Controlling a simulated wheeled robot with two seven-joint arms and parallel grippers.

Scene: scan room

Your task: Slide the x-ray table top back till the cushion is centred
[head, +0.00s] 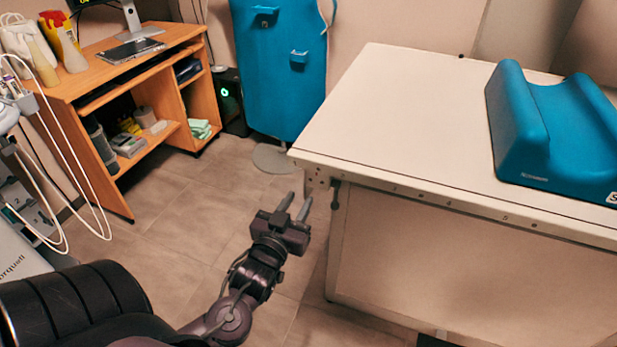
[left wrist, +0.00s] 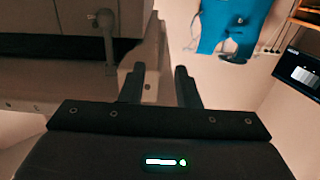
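The white x-ray table top (head: 400,120) spans the right half of the head view, with its near left corner close to my left gripper. The blue cushion (head: 550,130), with a hollow in its top, sits on it at the right, cut off by the picture's edge. A small dark lever (head: 335,195) hangs under the front rail near that corner; it looks like the knobbed part (left wrist: 107,40) in the left wrist view. My left gripper (head: 295,204) is open and empty, left of the table's corner and apart from it. Its fingers (left wrist: 161,80) show a gap between them. My right gripper is not in view.
A wooden desk (head: 150,50) with shelves stands at the back left. White cables (head: 70,150) hang from equipment at the left edge. Floor (head: 190,200) between desk and table is clear.

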